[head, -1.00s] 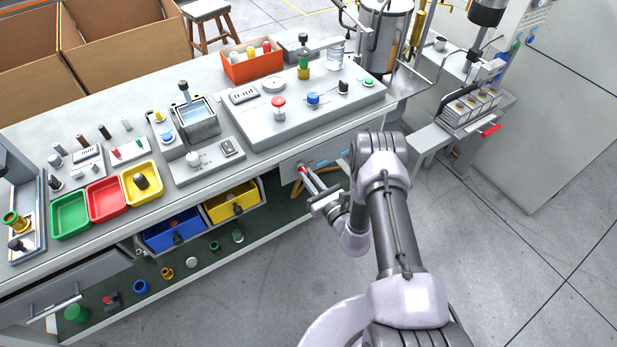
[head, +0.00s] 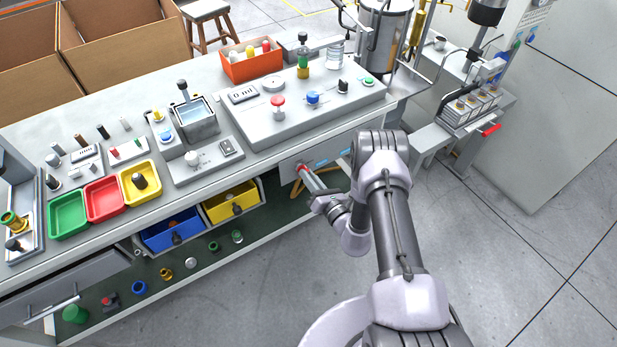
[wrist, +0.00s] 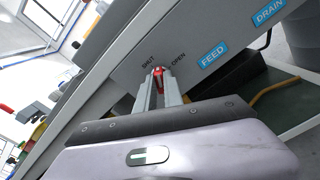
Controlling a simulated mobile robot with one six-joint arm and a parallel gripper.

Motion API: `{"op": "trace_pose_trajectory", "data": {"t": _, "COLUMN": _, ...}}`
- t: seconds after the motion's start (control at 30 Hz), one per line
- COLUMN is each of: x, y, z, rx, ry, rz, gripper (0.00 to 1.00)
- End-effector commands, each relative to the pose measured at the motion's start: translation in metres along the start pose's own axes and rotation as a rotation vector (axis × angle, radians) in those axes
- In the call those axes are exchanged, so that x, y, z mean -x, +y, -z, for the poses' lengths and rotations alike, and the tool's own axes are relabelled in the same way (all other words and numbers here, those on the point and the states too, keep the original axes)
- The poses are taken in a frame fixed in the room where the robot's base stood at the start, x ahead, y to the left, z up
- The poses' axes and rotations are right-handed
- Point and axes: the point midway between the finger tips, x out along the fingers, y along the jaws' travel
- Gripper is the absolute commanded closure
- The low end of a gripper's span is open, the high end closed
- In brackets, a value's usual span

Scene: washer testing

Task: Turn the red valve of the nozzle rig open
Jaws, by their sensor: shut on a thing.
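The red valve (wrist: 158,72) is a small red handle on the grey front panel under the bench top. In the wrist view it sits between the printed words SHUT and OPEN, and the fingertips partly hide it. It also shows in the head view as a small red spot (head: 302,168). My gripper (wrist: 159,84) is shut on the red valve, one finger on each side. In the head view my gripper (head: 306,174) reaches in to the panel from the lower right.
Blue FEED (wrist: 213,55) and DRAIN (wrist: 268,12) labels are to the right of the valve on the panel. A yellow drawer bin (head: 230,202) is left of my gripper.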

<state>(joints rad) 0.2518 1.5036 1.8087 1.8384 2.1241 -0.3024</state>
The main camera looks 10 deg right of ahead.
Motion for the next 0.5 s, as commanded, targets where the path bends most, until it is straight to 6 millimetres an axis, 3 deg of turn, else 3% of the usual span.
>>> {"op": "trace_pose_trajectory", "data": {"t": 0.5, "x": 0.0004, "y": -0.0021, "z": 0.0016, "rx": -0.487, "ry": 0.002, "rz": 0.001, "gripper": 1.0}}
